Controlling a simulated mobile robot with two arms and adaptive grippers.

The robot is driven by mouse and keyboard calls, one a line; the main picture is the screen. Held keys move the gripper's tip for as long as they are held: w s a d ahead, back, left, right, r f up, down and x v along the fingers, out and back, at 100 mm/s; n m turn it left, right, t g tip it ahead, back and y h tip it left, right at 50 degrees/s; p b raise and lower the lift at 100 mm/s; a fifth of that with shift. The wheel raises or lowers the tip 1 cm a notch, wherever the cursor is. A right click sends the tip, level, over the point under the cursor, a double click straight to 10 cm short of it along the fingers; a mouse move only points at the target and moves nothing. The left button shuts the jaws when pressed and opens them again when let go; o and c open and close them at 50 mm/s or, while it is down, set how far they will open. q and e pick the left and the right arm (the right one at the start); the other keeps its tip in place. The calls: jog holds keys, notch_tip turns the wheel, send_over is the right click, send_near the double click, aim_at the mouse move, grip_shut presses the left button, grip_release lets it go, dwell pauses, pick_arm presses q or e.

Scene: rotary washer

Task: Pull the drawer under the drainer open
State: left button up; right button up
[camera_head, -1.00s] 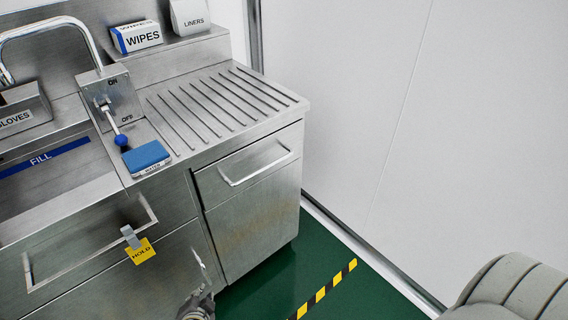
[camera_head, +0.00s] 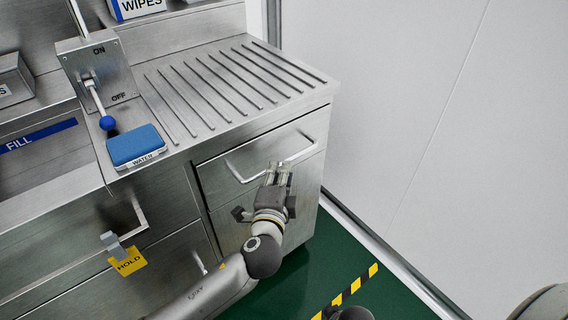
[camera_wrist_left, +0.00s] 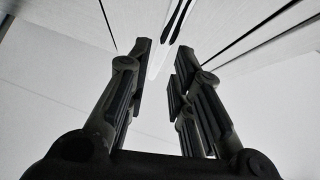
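The drainer (camera_head: 218,82) is the ribbed steel top at the counter's right end. The drawer (camera_head: 216,183) under it is shut, its steel front flush with the cabinet. Its bar handle (camera_head: 304,153) runs across the front. My left gripper (camera_head: 277,170) is at the handle and hides the bar's middle. In the left wrist view its fingers (camera_wrist_left: 160,75) are apart, with a pale bar-like strip visible beyond and between the tips. I cannot tell whether they touch the handle. A dark rounded part at the bottom edge may belong to my right arm; no right fingers are clear.
Left of the drawer is another front with a handle and a yellow HOLD tag (camera_head: 125,262). A white wall (camera_head: 420,100) stands close on the right.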

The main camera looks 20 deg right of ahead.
pick_arm(q)
jog(key=shift+b+x, duration=0.35)
jog(key=shift+x, duration=2.1)
pick_arm(e)
jog(key=shift+w+r, duration=0.15)
jog(key=shift+r, duration=0.65)
jog(key=shift+w+r, duration=0.1)
jog(key=shift+r, duration=0.7)
pick_arm(q)
grip_shut()
